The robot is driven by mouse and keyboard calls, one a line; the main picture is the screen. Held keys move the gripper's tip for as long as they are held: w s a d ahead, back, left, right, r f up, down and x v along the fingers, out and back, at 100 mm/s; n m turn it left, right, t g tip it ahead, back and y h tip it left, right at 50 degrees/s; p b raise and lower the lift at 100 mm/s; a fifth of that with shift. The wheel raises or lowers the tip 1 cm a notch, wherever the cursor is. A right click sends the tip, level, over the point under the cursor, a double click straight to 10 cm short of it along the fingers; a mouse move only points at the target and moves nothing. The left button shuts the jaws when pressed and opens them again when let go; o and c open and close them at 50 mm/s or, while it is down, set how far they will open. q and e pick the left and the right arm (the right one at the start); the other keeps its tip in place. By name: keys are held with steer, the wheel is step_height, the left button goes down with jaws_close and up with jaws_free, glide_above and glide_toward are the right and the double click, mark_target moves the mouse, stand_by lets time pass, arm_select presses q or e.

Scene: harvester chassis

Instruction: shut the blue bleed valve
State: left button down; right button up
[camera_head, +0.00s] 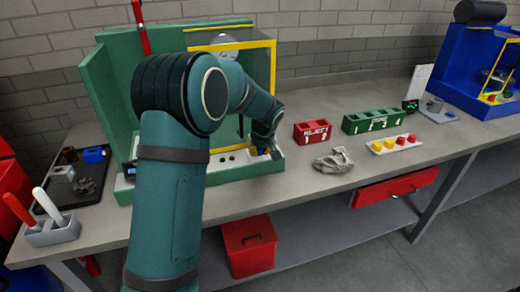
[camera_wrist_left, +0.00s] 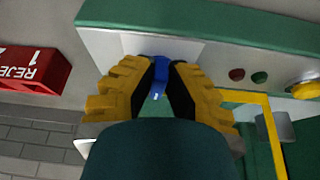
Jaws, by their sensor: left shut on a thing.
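The blue bleed valve (camera_wrist_left: 159,78) sits on a pale plate at the edge of the green machine's base (camera_head: 190,176). In the wrist view it stands between the two yellow fingers with black pads of my left gripper (camera_wrist_left: 160,72), which is shut on it. Part of the blue handle is hidden between the fingers. In the head view my left gripper (camera_head: 264,151) is at the right front corner of the machine base. The arm hides much of the machine, and the valve's angle is hard to tell. My right gripper is not in view.
A yellow frame (camera_head: 273,70) rises beside my left arm. A red REJECT bin (camera_head: 313,132), a grey cloth (camera_head: 333,160), a green bin (camera_head: 371,120) and a tray of coloured knobs (camera_head: 393,145) stand on the bench to the right. A two-handled grey holder (camera_head: 51,231) is at left.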

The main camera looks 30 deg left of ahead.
arm_select(q)
steer(key=shift+n+b, duration=0.3)
steer(key=shift+n, duration=0.2)
steer(key=c, duration=1)
jaws_free()
steer(key=shift+f, duration=0.1)
steer(key=v, duration=1.2)
steer(key=shift+w+d, duration=0.1)
steer(key=shift+w, duration=0.1)
